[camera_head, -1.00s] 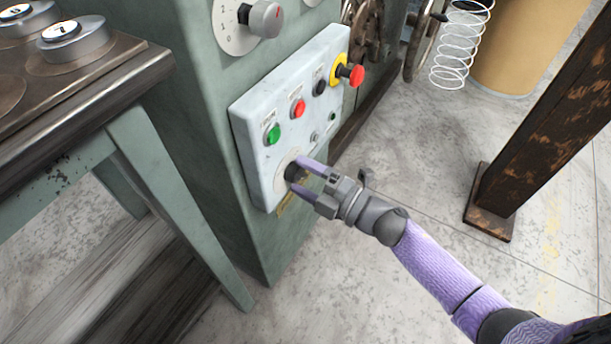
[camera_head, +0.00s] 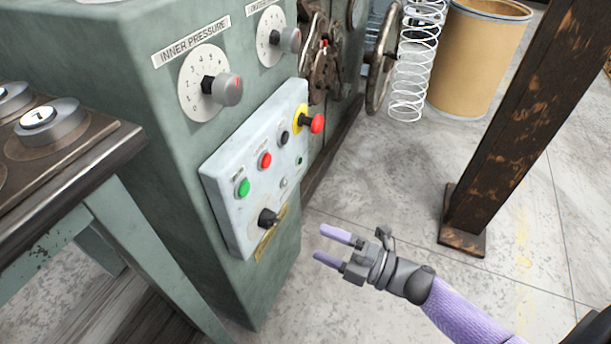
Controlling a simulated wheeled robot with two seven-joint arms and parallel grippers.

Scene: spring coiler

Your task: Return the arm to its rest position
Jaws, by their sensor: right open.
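My right gripper (camera_head: 327,246) is open and empty, with its two purple fingers apart and pointing left toward the machine. It hangs in free space to the right of the white control panel (camera_head: 225,165), apart from it. A black knob (camera_head: 268,217) sits at the panel's lower end, left of the fingers. The panel also carries a green button (camera_head: 243,187), a red button (camera_head: 265,160), a black button (camera_head: 284,138) and a red emergency stop (camera_head: 316,124) on a yellow base. My left gripper is not in view.
The green machine (camera_head: 150,110) bears two dials, one the inner pressure dial (camera_head: 205,85). A worktable (camera_head: 75,190) stands at the left. A rusty post (camera_head: 510,130) stands at the right, with a brown drum (camera_head: 478,60) and a coil spring (camera_head: 413,70) behind. Floor around the gripper is clear.

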